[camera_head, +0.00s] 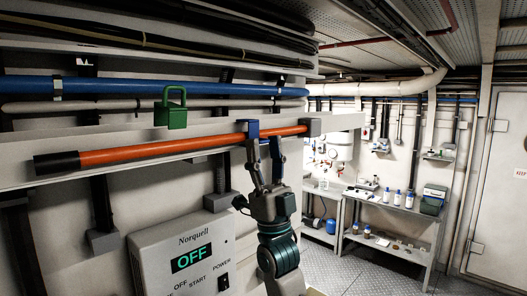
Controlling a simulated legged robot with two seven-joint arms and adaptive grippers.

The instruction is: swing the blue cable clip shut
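The blue cable clip (250,128) sits around or against the orange cable (180,147), toward its right end. Whether the clip is open or shut is too small to tell. My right gripper (264,144) points up at the cable from below. Its two fingers are apart, with the left fingertip right under the clip, close to or touching it, and the right fingertip just to the clip's right. Nothing shows between the fingers. My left gripper is not in view.
A control box (185,255) reading OFF is below. Shelves with bottles (395,205) stand farther right.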

